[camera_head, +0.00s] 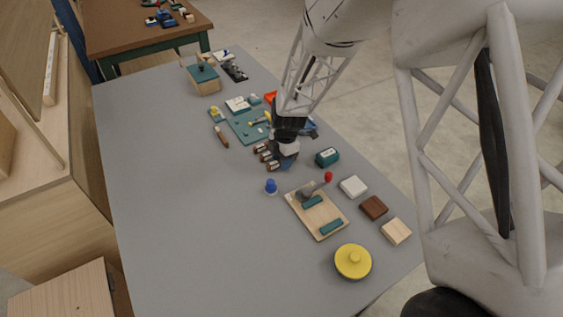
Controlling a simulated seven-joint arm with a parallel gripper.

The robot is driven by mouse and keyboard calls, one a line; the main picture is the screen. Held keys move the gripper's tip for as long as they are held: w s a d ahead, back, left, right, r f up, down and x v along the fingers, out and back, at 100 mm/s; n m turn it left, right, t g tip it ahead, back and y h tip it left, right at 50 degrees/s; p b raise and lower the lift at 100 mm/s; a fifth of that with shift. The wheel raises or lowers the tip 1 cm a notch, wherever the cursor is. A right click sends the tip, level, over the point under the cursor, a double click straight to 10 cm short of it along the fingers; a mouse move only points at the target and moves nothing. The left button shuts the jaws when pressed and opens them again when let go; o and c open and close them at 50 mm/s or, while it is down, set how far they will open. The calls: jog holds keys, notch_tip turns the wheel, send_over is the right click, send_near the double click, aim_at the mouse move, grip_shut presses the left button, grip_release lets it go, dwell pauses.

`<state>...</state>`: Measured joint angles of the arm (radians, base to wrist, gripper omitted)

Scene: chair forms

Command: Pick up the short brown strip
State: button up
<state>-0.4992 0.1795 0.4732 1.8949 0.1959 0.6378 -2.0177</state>
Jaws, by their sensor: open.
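A short, narrow brown strip (221,137) lies on the grey table, left of the teal mat. It could be the strip the task names, but it is too small to be sure. My gripper (283,163) points down over the middle of the table, to the right of the strip and apart from it. It is open, and I see nothing held in it. Several small brown pieces with pale tops (264,150) sit just left of my gripper, partly hidden by it. Whether the fingers touch them I cannot tell.
A wooden board (331,234) with teal pads, a blue knob (271,186), a yellow round lid (353,262), a dark brown block (373,207), a white block (353,187) and a pale wood block (396,232) stand nearer. A teal mat (240,128) lies behind. The table's left side is clear.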

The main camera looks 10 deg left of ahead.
jog(key=shift+c, duration=0.2)
dwell(0.3)
grip_shut()
jog(key=shift+r, duration=0.15)
notch_tip(320, 180, up, 10)
dwell(0.8)
jog(key=shift+w+a, duration=0.1)
dwell(0.4)
jog(key=shift+w+a+f+m+t, duration=0.35)
jog(key=shift+w+a+m, duration=1.95)
jog(key=shift+a+m, duration=0.65)
jog(key=shift+w+a+f+m+t, duration=0.3)
jog(key=shift+w+a+f+m, duration=0.1)
jog(key=shift+w+a+m, duration=2.2)
jog(key=shift+w+a+f+m+t, duration=0.35)
jog(key=shift+w+a+m, duration=1.6)
jog(key=shift+a+m, duration=1.3)
